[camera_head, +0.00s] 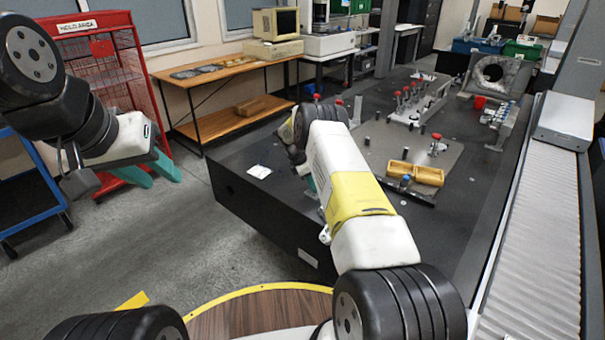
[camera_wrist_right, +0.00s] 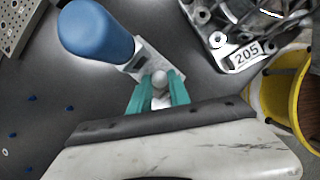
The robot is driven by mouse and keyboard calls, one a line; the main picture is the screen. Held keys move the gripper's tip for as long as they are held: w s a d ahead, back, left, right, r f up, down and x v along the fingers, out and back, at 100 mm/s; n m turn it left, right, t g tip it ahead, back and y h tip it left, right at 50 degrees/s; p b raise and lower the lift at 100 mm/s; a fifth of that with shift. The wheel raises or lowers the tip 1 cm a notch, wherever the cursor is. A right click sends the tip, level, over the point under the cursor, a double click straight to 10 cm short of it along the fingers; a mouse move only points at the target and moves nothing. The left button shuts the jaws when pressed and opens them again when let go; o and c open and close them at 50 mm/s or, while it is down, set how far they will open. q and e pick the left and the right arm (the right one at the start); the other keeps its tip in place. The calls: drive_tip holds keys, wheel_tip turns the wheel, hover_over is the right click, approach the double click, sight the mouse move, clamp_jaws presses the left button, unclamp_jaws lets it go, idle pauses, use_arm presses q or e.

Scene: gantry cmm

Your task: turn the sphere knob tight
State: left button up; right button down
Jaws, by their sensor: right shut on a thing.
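The sphere knob (camera_wrist_right: 159,79) is a small pale ball on a light metal bracket (camera_wrist_right: 150,62) in the right wrist view. My right gripper (camera_wrist_right: 158,90) has its two teal fingers on either side of the ball, shut on it. In the head view my right arm hides the knob, and only a bit of the teal of this gripper (camera_head: 310,185) shows at the near left edge of the dark table. My left gripper (camera_head: 148,172) hangs at the left over the floor, its teal fingers apart and empty.
A rounded blue part (camera_wrist_right: 95,30) stands close to the knob's bracket. The dark table (camera_head: 255,205) carries fixtures; a red cage cart (camera_head: 110,65) stands left.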

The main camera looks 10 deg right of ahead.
drive_tip(key=shift+w+d+m+g, duration=0.15)
drive_tip(key=shift+m+g, duration=0.2)
drive_tip(key=shift+m, duration=0.65)
drive_tip(key=shift+w+m+g, duration=0.1)
drive_tip(key=shift+m+g, duration=0.25)
drive_tip(key=shift+m, duration=0.65)
drive_tip(key=shift+s+m, duration=0.1)
drive_tip(key=shift+m, duration=0.3)
drive_tip(key=c, duration=1.2)
unclamp_jaws()
drive_tip(key=v, duration=0.8)
